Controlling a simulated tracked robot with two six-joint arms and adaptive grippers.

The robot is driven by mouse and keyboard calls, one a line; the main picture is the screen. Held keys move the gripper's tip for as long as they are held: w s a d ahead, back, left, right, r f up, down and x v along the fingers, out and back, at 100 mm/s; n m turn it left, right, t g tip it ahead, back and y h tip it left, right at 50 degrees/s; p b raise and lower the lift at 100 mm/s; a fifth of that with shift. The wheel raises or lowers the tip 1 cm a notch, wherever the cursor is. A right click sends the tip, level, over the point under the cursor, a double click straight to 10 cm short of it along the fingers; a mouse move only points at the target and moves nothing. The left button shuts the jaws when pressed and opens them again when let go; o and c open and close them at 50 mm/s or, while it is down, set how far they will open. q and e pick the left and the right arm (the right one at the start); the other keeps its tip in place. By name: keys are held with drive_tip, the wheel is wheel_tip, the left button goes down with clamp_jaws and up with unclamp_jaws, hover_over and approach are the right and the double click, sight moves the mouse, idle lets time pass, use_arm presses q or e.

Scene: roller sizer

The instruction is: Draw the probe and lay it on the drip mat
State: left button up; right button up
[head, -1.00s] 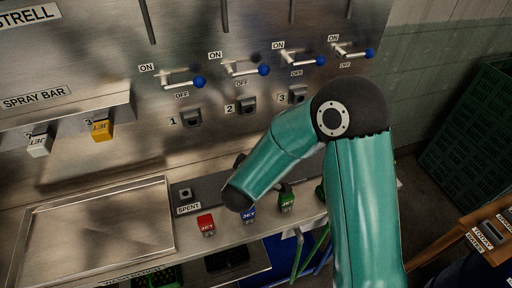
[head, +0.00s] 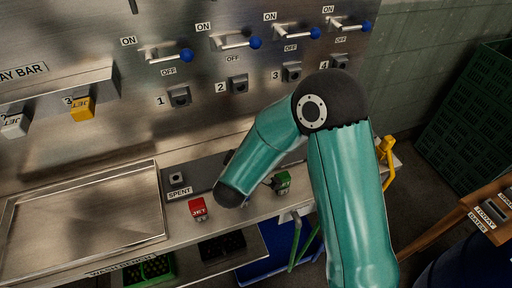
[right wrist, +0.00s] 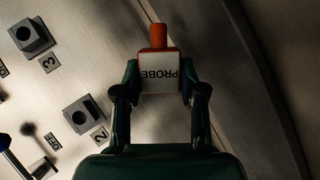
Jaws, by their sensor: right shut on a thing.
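The probe (right wrist: 160,70), a white block lettered PROBE with an orange-red end, sits between the fingers of my right gripper (right wrist: 160,82) in the right wrist view. That gripper is shut on it. Whether the probe touches anything beyond the fingers I cannot tell. In the head view my right arm's teal links cover the bench middle, and the probe and fingertips are hidden. My left gripper is not in view. I cannot make out a drip mat in either view.
A steel panel carries blue-knobbed valve levers (head: 186,56) and numbered sockets (head: 238,84). A shallow steel tray (head: 159,190) lies at left. A red jet (head: 198,209) and a green jet (head: 282,182) stand on the bench ledge. Green crates (head: 470,125) stand at right.

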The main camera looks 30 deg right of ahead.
drive_tip(key=o, duration=1.1)
drive_tip(key=v, duration=1.2)
